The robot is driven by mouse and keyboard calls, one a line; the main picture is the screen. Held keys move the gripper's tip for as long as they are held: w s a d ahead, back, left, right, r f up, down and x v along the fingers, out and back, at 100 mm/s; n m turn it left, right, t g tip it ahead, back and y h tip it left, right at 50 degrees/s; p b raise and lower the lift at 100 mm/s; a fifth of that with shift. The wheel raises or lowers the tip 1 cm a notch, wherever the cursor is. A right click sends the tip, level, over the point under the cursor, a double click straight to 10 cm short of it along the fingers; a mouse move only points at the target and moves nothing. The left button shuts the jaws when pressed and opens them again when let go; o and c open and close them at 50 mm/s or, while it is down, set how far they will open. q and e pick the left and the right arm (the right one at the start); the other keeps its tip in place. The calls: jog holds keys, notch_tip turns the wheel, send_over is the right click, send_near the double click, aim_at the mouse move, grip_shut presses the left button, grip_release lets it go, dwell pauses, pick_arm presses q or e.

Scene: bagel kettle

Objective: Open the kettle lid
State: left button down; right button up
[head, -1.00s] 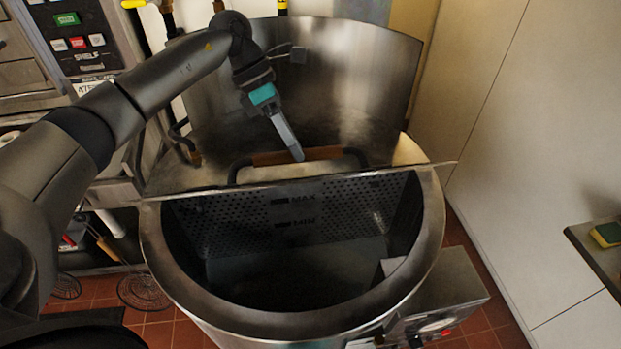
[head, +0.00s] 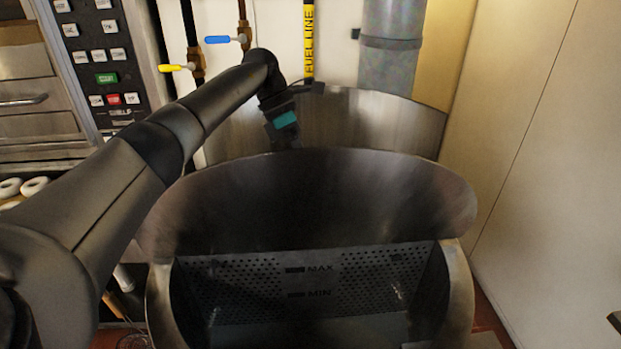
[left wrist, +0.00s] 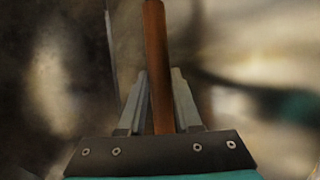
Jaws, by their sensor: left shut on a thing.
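The kettle (head: 458,290) is a large round steel vessel in the head view. Its lid (head: 310,200) stands tilted up at the back, with its dark underside facing me and the front part of the kettle mouth open below. My left gripper (head: 284,135) reaches behind the lid, and its fingertips are hidden there. In the left wrist view my left gripper (left wrist: 161,85) is shut on the lid's brown wooden handle (left wrist: 154,40), which runs between the two fingers. My right gripper is not in view.
A perforated wall (head: 320,280) with MAX and MIN marks shows inside the kettle. A curved steel backsplash (head: 390,125) stands behind the lid. Pipes with blue (head: 217,40) and yellow (head: 172,68) valve levers are at the back, and an oven panel (head: 100,60) is at left.

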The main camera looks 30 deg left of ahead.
pick_arm(q)
jog(key=shift+w+a+f, duration=0.45)
jog(key=shift+w+a, duration=0.1)
jog(key=shift+a, duration=0.15)
jog(key=shift+w+a, duration=0.1)
jog(key=c, duration=1.1)
grip_release()
jog(key=o, duration=0.5)
jog(key=shift+w+a, duration=0.15)
jog(key=shift+w, duration=0.15)
jog(key=shift+s+r, duration=0.1)
jog(key=shift+r, duration=0.05)
notch_tip(320, 180, up, 20)
jog(key=p, duration=0.5)
jog(key=shift+p, duration=0.3)
